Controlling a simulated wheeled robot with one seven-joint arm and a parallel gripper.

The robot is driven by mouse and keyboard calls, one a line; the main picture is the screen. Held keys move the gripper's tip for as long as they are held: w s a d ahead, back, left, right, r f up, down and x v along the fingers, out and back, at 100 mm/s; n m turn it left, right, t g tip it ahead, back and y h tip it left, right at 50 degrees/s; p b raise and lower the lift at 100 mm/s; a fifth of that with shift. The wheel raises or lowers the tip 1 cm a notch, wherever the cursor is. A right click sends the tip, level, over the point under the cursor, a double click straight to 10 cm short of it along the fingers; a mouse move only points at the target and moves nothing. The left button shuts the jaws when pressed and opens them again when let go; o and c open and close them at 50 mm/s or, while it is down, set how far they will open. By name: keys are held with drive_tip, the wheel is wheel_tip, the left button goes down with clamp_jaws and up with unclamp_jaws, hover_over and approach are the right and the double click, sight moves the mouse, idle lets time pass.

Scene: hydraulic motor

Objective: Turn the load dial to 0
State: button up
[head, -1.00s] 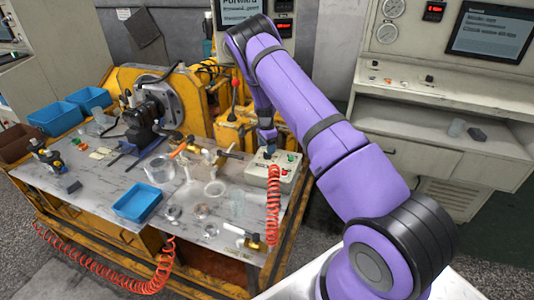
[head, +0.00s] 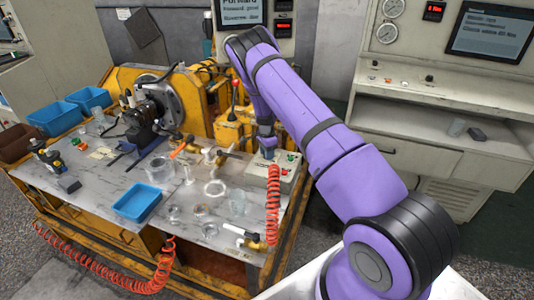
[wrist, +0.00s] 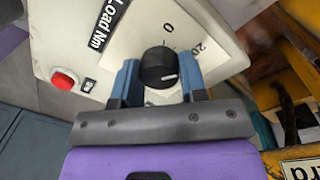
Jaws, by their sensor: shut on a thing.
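The load dial (wrist: 152,62) is a round black knob with a white pointer line on a pale panel marked "Load Nm". The numbers 0 (wrist: 168,27) and 20 (wrist: 200,48) are printed around it. The pointer line lies at the knob's right side, aimed rightward, below the 20 and away from the 0. My gripper (wrist: 159,74) is shut on the knob, one blue finger on each side. In the head view my gripper (head: 267,150) is at the control box (head: 258,176), and the knob is hidden there.
A red button (wrist: 63,79) and a small switch (wrist: 88,85) sit left of the knob. An orange coiled cable (head: 273,205) hangs from the box front. A blue tray (head: 137,203) and several clear parts lie on the bench to the left.

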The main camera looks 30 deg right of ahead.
drive_tip(key=shift+n, duration=0.3)
drive_tip(key=n, duration=1.1)
drive_tip(key=shift+n+h, duration=0.3)
idle(0.4)
drive_tip(key=o, duration=0.9)
drive_tip(key=shift+o, duration=0.2)
wheel_tip(320, 180, up, 11)
drive_tip(key=shift+a, duration=0.3)
drive_tip(key=shift+w+f, duration=0.1)
drive_tip(key=shift+f, duration=0.05)
